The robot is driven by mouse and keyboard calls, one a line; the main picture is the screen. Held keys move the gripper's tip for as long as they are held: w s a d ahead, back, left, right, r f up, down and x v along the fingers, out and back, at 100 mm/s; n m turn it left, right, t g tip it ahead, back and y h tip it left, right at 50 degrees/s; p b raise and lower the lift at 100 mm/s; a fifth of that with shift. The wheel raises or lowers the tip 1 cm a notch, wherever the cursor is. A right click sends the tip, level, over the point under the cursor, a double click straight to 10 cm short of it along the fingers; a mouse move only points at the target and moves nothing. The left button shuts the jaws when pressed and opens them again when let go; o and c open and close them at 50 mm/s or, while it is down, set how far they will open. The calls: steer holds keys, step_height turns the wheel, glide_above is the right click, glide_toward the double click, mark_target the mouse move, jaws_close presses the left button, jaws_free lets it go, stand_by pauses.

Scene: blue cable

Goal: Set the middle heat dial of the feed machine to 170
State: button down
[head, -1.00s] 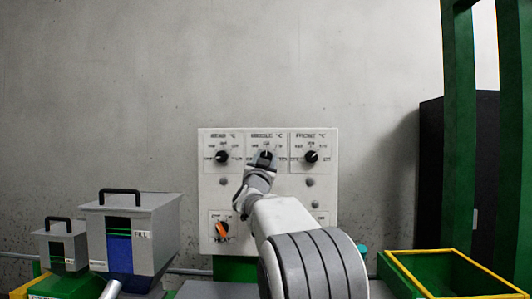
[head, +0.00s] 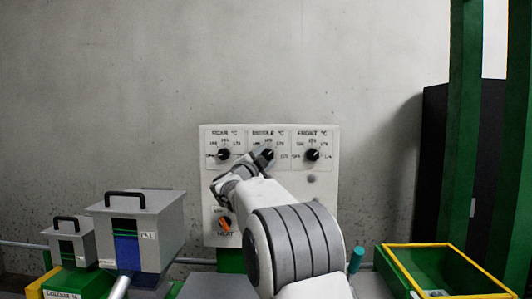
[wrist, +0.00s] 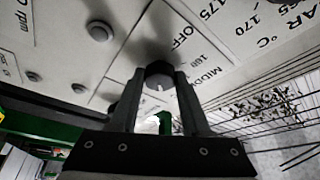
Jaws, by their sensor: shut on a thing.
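The control panel (head: 327,195) of the feed machine stands against the wall, with three black dials in a row at its top. A short white mark shows on the dial's face in the wrist view. I cannot read which number the dial points to. Printed numbers and "OFF" show around the dials.
The rear dial (head: 224,154) and front dial (head: 312,155) sit close on either side. An orange heat switch (head: 225,224) is lower on the panel. Grey lidded hoppers (head: 160,215) stand left; a yellow-rimmed green bin (head: 455,251) stands right, near green posts.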

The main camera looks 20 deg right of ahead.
stand_by(0.4)
steer(key=shift+c, duration=1.9)
jaws_free()
steer(key=b+v, duration=0.1)
steer(key=v, duration=1.6)
steer(key=shift+a+b, duration=0.25)
steer(key=shift+b, duration=0.05)
steer(key=shift+s, duration=0.1)
